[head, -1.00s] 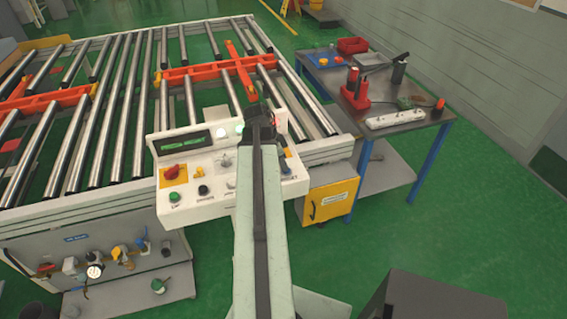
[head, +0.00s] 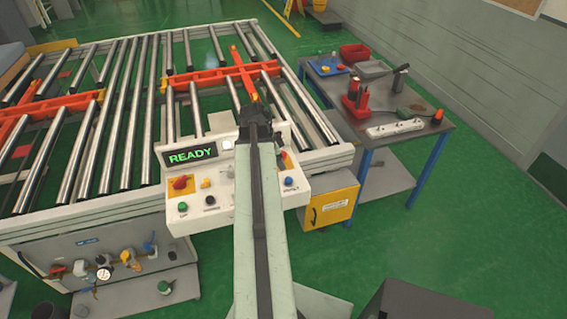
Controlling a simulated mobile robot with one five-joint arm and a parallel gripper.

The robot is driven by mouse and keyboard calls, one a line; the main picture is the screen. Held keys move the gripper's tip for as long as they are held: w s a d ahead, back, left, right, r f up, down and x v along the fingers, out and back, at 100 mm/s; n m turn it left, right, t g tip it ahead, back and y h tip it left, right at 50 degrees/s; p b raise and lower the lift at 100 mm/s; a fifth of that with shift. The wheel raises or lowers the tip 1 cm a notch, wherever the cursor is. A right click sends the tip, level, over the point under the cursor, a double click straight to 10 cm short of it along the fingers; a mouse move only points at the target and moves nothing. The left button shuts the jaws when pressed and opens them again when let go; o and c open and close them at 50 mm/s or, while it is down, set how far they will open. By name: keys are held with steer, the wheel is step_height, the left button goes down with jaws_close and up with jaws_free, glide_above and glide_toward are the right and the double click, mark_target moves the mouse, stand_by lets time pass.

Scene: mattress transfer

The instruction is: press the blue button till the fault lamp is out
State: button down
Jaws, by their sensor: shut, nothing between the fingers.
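The white control panel (head: 207,222) stands in front of the roller conveyor. Its display (head: 191,156) reads READY in green letters. The blue button (head: 289,181) is at the panel's right side, just right of my arm and uncovered. My dark gripper (head: 254,108) is shut and empty, above the panel's back edge and apart from the blue button. I cannot make out a lit fault lamp; my arm hides the middle of the panel.
The panel also carries a red knob (head: 181,183), a green button (head: 182,206) and a black button (head: 210,200). A workbench (head: 433,145) with tools and a white power strip (head: 394,129) stands to the right. Green floor is free at the right.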

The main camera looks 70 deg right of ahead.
steer(key=p+v, duration=0.3)
steer(key=v, duration=0.2)
steer(key=shift+a+r+p, duration=0.1)
steer(key=shift+r+p, duration=0.2)
steer(key=shift+w+f, duration=0.1)
steer(key=w+a+f+n+b, duration=0.2)
steer(key=w+a, duration=0.5)
steer(key=w, duration=0.1)
steer(key=w+a+f+n+t+b, duration=0.1)
steer(key=w+a+f+n+b, duration=0.1)
steer(key=w+a, duration=0.6)
steer(key=w+a+f+n+t+b, duration=0.1)
steer(key=w+a+f+n+b, duration=0.1)
steer(key=w+a, duration=0.6)
steer(key=shift+w+a+f+n+h+b, duration=0.1)
steer(key=shift+w+f+n+h+b, duration=0.35)
steer(key=shift+w+n, duration=0.45)
steer(key=w+a+f+n+y+b, duration=0.1)
steer(key=w+a+f+n, duration=0.1)
steer(key=a+n, duration=0.8)
steer(key=w+a+f+n+t+y+b, duration=0.1)
steer(key=a+n, duration=0.9)
steer(key=a, duration=1)
steer(key=shift+w+f+y+b, duration=0.65)
steer(key=shift+w+f+b, duration=0.1)
steer(key=shift+w+f, duration=0.1)
